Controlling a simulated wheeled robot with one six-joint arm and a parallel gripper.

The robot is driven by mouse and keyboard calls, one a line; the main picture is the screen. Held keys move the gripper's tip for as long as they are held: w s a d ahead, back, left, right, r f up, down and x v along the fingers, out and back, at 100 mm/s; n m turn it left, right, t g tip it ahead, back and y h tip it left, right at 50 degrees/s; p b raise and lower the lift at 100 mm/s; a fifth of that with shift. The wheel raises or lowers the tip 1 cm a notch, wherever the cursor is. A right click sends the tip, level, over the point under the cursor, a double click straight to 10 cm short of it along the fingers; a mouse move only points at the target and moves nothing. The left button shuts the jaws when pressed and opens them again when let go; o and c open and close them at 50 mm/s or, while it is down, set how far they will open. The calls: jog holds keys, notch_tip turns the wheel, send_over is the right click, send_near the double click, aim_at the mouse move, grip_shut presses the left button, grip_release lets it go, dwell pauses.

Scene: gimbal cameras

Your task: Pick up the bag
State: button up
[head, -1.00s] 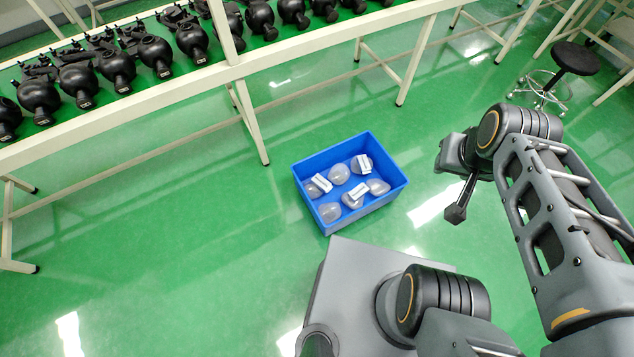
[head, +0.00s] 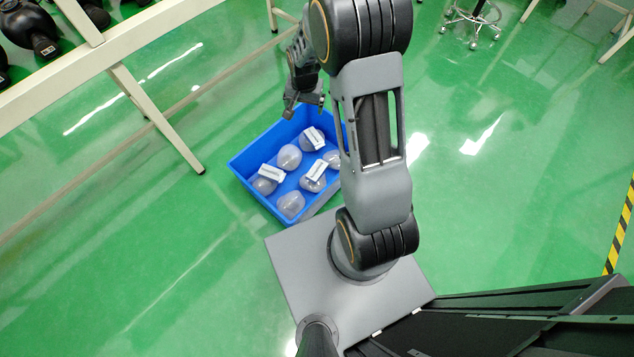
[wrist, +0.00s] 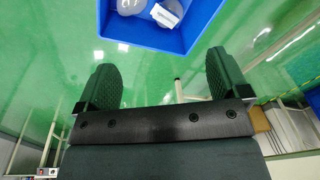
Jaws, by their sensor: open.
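Several clear, rounded plastic bags lie in an open blue crate (head: 247,182) on the green floor. Some carry white labels, such as one bag (head: 312,139) near the far wall and another bag (head: 313,178) nearer me. A bare-looking bag (head: 289,157) lies in the middle. My gripper (head: 304,107) is at the far rim of the crate, above it, with its fingers apart and nothing between them. In the wrist view, the gripper (wrist: 164,78) is open and empty. The crate (wrist: 150,36) shows at the top edge there, with part of a labelled bag (wrist: 167,13). My arm hides the crate's right side.
A cream table (head: 110,55) with black round devices (head: 31,28) stands at the upper left; its leg (head: 160,125) reaches the floor left of the crate. A stool base (head: 470,25) is at the upper right. Green floor (head: 110,260) at lower left is clear.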

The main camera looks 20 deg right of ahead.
notch_tip(320, 180, down, 23)
jog(key=w+d+m+g+b, duration=0.1)
jog(key=w+d+m+b, duration=0.15)
jog(key=b, duration=0.45)
jog(key=m+b, duration=0.2)
jog(key=b, duration=0.4)
send_over(316, 171)
jog(key=shift+n, duration=0.25)
jog(key=f, duration=1.7)
jog(key=shift+w+a+f, duration=0.1)
jog(key=shift+w+f, duration=0.15)
jog(key=shift+s+f+b, duration=0.2)
jog(key=shift+f+b, duration=1.55)
jog(key=shift+f, duration=1.35)
jog(key=shift+c, duration=0.2)
jog(key=c, duration=1)
jog(key=shift+o, duration=0.2)
jog(key=shift+r, duration=0.2)
